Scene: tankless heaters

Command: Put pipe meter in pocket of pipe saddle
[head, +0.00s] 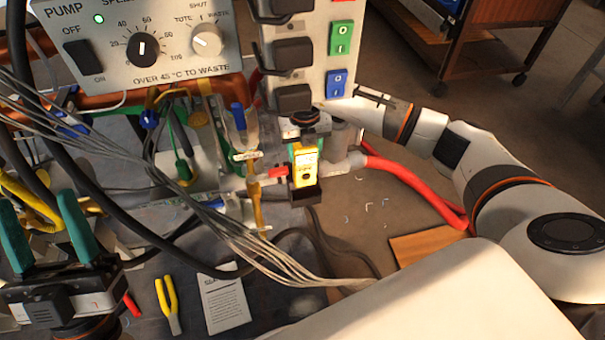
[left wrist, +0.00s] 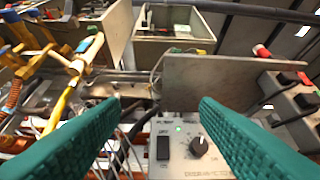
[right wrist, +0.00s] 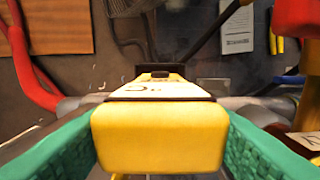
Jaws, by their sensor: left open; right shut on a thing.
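The pipe meter (head: 305,165) is a yellow block with a pale face. My right gripper (head: 304,146) is shut on it, and in the right wrist view green pads press both sides of the meter (right wrist: 158,138). A black holder (head: 305,195), seemingly the pipe saddle, is at the meter's lower end beside the pipework. Its dark edge (right wrist: 160,72) shows beyond the meter in the right wrist view. I cannot tell how far the meter is inside the pocket. My left gripper (head: 58,215) is open and empty at the left; its green fingers also show in the left wrist view (left wrist: 158,108).
The control panel (head: 140,45) and switch box (head: 310,50) stand behind. A red hose (head: 415,185) runs right of the meter. Grey cables (head: 190,190) cross left of it. Yellow pliers (head: 168,303) and a paper sheet (head: 223,302) lie at the front left.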

